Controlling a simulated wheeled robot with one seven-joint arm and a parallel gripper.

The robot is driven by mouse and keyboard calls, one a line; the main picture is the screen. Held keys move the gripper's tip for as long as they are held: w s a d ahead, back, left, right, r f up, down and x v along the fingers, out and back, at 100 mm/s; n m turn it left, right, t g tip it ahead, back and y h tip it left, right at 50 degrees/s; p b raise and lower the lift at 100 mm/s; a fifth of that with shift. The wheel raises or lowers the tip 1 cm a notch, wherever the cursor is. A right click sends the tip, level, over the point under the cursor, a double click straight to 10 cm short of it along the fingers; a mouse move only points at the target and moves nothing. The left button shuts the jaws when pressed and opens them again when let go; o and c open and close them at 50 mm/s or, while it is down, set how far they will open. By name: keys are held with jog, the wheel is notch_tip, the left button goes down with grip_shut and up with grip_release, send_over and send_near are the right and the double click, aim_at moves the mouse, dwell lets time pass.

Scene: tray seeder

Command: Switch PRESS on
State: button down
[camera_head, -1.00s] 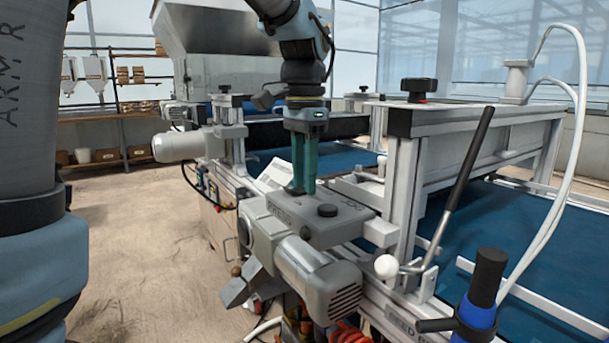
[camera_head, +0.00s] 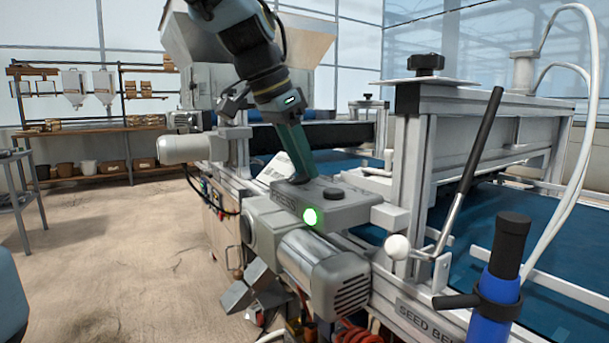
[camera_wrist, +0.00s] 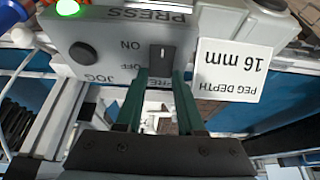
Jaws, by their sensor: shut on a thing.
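The PRESS control box (camera_head: 350,211) is a grey box on the machine's side. In the wrist view its PRESS panel (camera_wrist: 110,35) appears upside down, with ON and OFF labels beside a dark switch (camera_wrist: 162,54). A green lamp (camera_head: 310,216) on the box is lit, and it also glows in the wrist view (camera_wrist: 68,7). My gripper (camera_head: 299,180) is tilted, with its green fingertips down at the box. In the wrist view the fingertips (camera_wrist: 164,76) are at the switch and closed on it. Their exact contact is partly hidden.
A round black JOG button (camera_wrist: 83,53) is beside the switch. A white PEG DEPTH 16 mm card (camera_wrist: 228,70) is close to the fingers. A motor (camera_head: 325,275) sits below the box. A black-handled lever (camera_head: 470,165) and blue-handled tool (camera_head: 500,275) stand right.

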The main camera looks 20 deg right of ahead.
jog(key=c, duration=0.5)
grip_release()
jog(key=shift+r, duration=0.1)
jog(key=p+v, duration=0.1)
jog(key=v, duration=0.9)
jog(key=shift+a+r+p, duration=0.15)
jog(key=shift+r+p, duration=0.2)
jog(key=shift+p, duration=0.05)
